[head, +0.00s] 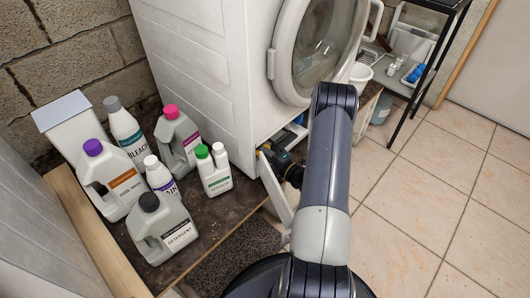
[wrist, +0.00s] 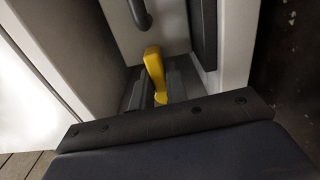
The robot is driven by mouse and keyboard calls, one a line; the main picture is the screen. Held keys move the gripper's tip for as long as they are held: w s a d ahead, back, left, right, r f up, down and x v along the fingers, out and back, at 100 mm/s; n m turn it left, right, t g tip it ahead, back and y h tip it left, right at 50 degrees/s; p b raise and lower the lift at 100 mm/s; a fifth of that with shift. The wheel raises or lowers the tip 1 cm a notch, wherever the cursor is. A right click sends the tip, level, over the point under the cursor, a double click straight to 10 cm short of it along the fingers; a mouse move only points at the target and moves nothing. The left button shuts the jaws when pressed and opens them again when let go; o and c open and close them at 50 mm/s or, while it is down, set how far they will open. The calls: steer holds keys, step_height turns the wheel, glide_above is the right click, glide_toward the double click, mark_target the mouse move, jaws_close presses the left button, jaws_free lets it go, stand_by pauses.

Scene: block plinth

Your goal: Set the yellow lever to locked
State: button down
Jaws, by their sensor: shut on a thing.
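The yellow lever (wrist: 153,62) stands in a narrow recess in the wrist view, its rounded top free. My gripper (wrist: 158,90) has a grey finger on each side of the lever's lower part and is shut on it. In the head view my gripper (head: 283,163) reaches into the low opening at the base of the white washing machine (head: 195,60), beside a white flap (head: 278,190) that stands open. My arm hides part of that opening. I cannot read any locked or unlocked marking.
Several bottles, among them a black-capped detergent (head: 165,232) and a small green-capped one (head: 214,172), stand on the dark plinth left of the opening. In the wrist view a dark curved hose or handle (wrist: 139,12) is behind the lever. Tiled floor (head: 430,200) at right is clear.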

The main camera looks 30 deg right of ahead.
steer(key=c, duration=1.4)
jaws_free()
steer(key=p+v, duration=0.2)
steer(key=v, duration=0.8)
steer(key=shift+s, duration=0.4)
steer(key=shift+d, duration=0.15)
steer(key=b+x, duration=0.2)
steer(key=x, duration=0.9)
steer(key=shift+w, duration=0.1)
steer(key=shift+r+n, duration=0.1)
steer(key=shift+n, duration=0.4)
